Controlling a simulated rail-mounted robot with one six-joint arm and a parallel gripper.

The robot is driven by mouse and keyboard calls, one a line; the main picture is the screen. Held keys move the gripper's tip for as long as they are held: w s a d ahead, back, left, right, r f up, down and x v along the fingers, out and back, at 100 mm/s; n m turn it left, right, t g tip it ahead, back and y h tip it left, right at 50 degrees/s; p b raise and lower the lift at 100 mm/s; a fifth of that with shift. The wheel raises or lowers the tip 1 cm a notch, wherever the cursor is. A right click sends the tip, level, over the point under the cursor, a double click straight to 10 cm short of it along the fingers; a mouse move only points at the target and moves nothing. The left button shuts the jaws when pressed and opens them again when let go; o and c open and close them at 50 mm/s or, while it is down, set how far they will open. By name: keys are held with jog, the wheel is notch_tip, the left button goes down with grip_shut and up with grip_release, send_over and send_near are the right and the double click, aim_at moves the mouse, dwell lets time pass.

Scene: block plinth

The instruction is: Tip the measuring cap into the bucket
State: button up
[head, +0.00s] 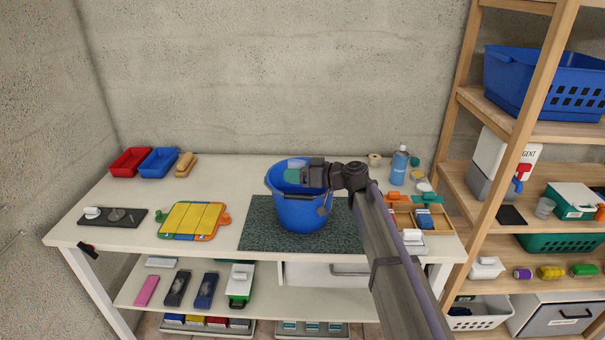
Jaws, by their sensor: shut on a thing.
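The blue bucket (300,214) stands upright on a dark speckled mat (258,226) near the middle of the table. My gripper (299,175) reaches in from the right and is over the bucket's mouth, hiding part of its rim. A small teal-green thing, which looks like the measuring cap (291,175), is at the gripper's left end, and the jaws are shut on it. The cap is over the bucket's opening. Its exact tilt and contents are too small to tell, and the inside of the bucket is mostly hidden.
A red tray (130,162), a blue tray (159,162) and a brush (185,164) stand at back left. A yellow board (191,220) lies left of the mat. A blue bottle (399,165) and a wooden organiser (404,214) are at right. The table behind the bucket's left is clear.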

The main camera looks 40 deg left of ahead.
aim_at(299, 164)
jog(key=shift+w+a+r+m+p, duration=0.2)
jog(key=shift+w+r+m+p, duration=0.2)
jog(key=shift+w+m, duration=0.15)
jog(key=shift+m+g, duration=0.4)
jog(key=shift+m, duration=0.45)
jog(key=r+p, duration=0.2)
jog(key=w+r+p, duration=0.1)
jog(key=r+p, duration=0.1)
jog(key=shift+a, duration=0.2)
jog(key=shift+f+b, duration=0.3)
jog(key=shift+f, duration=0.05)
jog(key=shift+w+a+f+m+g+b, duration=0.1)
jog(key=shift+w+f+m+g+b, duration=0.2)
jog(key=shift+m, duration=0.4)
jog(key=shift+s+f+m+h+b, duration=0.1)
jog(key=shift+f+m+h+b, duration=0.2)
jog(key=shift+f+m+b, duration=0.7)
dwell(1.5)
jog(key=shift+r+m+g, duration=0.15)
jog(key=shift+m+g, duration=0.25)
dwell(2.0)
